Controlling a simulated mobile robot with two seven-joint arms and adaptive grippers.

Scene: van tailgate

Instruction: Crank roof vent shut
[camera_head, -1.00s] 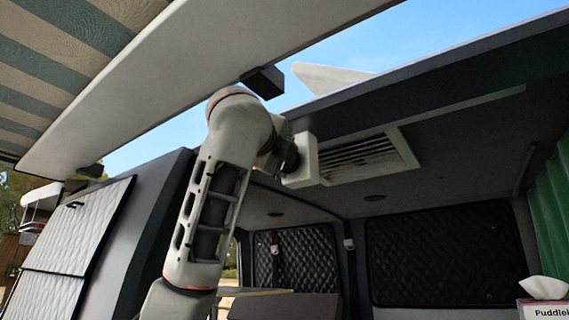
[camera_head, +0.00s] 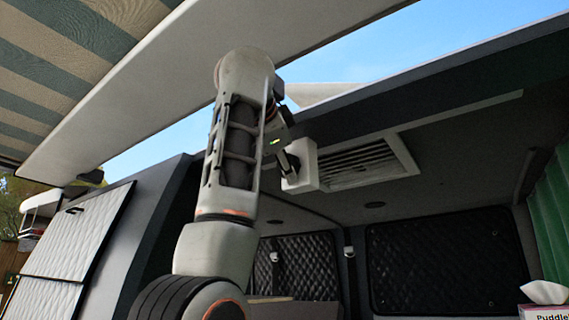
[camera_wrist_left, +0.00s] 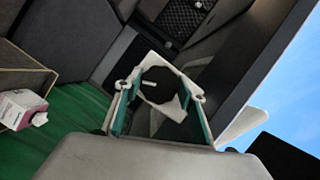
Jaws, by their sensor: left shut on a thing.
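The roof vent shows in the head view as a pale louvred grille (camera_head: 362,163) in the van ceiling. A white crank housing (camera_head: 302,166) sits at its left end. My left gripper (camera_head: 288,161) reaches up to this housing, mostly hidden behind my arm. In the left wrist view, a dark round crank knob (camera_wrist_left: 159,85) with a small light bar lies between the two fingers of my left gripper (camera_wrist_left: 158,92), which is shut on it. A white wedge-shaped panel (camera_head: 322,93), possibly the vent lid, stands up above the roof edge. My right gripper is not in view.
The dark roof edge (camera_head: 420,92) runs close beside my left arm. A white awning case (camera_head: 130,105) is overhead at left, and a quilted panel (camera_head: 72,240) stands at left. A tissue box (camera_head: 545,299) is at lower right.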

